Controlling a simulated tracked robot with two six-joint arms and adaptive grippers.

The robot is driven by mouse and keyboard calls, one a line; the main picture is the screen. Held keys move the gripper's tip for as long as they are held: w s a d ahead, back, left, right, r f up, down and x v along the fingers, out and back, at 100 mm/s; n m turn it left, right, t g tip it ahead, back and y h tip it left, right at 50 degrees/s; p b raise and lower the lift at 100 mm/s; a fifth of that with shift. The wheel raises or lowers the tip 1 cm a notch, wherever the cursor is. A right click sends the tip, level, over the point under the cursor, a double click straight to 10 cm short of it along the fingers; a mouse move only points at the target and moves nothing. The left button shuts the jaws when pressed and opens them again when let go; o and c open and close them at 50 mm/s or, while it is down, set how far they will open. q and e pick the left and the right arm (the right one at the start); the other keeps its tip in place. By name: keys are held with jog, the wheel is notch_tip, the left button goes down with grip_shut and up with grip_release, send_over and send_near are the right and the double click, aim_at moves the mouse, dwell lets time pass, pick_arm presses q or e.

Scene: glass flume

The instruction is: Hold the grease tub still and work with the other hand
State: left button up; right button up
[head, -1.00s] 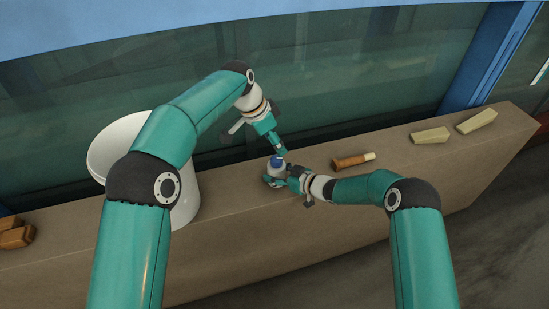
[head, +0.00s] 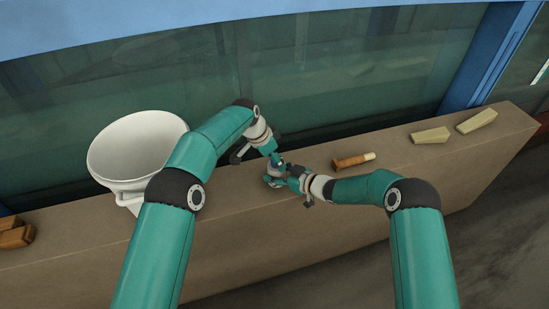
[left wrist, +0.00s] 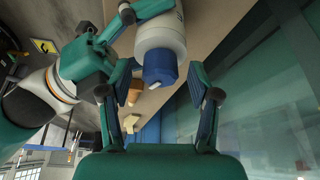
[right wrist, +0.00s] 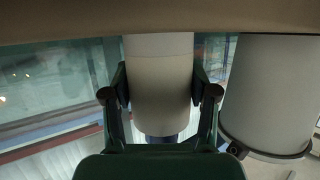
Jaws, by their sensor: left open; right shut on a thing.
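The grease tub is a white cylinder with a blue lid, standing on the stone ledge (head: 235,225); in the head view my grippers mostly cover it. In the right wrist view its white body (right wrist: 160,90) sits between my right gripper's fingers (right wrist: 160,92). My right gripper, also in the head view (head: 285,179), is shut on the body from the right. My left gripper (head: 275,160) is open above the tub. In the left wrist view the blue lid (left wrist: 160,68) is between and just beyond its open fingers (left wrist: 161,92); I cannot tell whether they touch it.
A white bucket (head: 120,163) stands on the ledge to the left. A wooden-handled tool (head: 350,161) lies right of the tub, with two pale wedges (head: 430,136) farther right. Brown blocks (head: 17,236) lie at far left. The glass wall (head: 330,80) runs behind.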

pick_arm(q)
jog(key=shift+f, duration=0.15)
jog(key=shift+c, duration=0.3)
jog(key=c, duration=1.1)
jog(key=shift+d, duration=0.1)
jog(key=shift+n, duration=0.4)
jog(key=n+y, duration=0.1)
jog(key=n, duration=0.1)
jog(key=n+t, duration=0.1)
jog(key=n, duration=0.2)
jog(key=shift+s+d+t+y, duration=0.1)
jog(key=shift+t+y, duration=0.2)
jog(key=shift+y, duration=0.1)
jog(key=n+y, duration=0.1)
jog(key=n, duration=0.2)
jog(key=n+y, duration=0.1)
jog(key=n, duration=0.2)
jog(key=shift+d+t, duration=0.1)
jog(key=shift+t, duration=0.2)
jog(key=shift+n, duration=0.4)
